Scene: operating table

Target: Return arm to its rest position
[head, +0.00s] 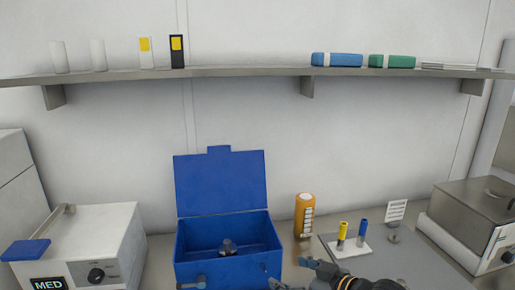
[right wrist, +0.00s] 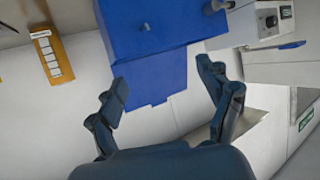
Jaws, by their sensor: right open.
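My right gripper (head: 292,275) shows at the bottom of the head view, right of the blue box's front. Its two fingers stand wide apart with nothing between them in the right wrist view (right wrist: 165,85), so it is open and empty. The blue box also shows beyond the fingers in the right wrist view (right wrist: 155,65). My left gripper does not show clearly in either view.
An orange bottle (head: 305,215) stands right of the box. A white holder (head: 345,247) with a yellow tube (head: 342,234) and a blue tube (head: 363,232) is near my right arm. A white device (head: 75,245) is left, a metal device (head: 475,222) right. A shelf (head: 240,72) spans the wall.

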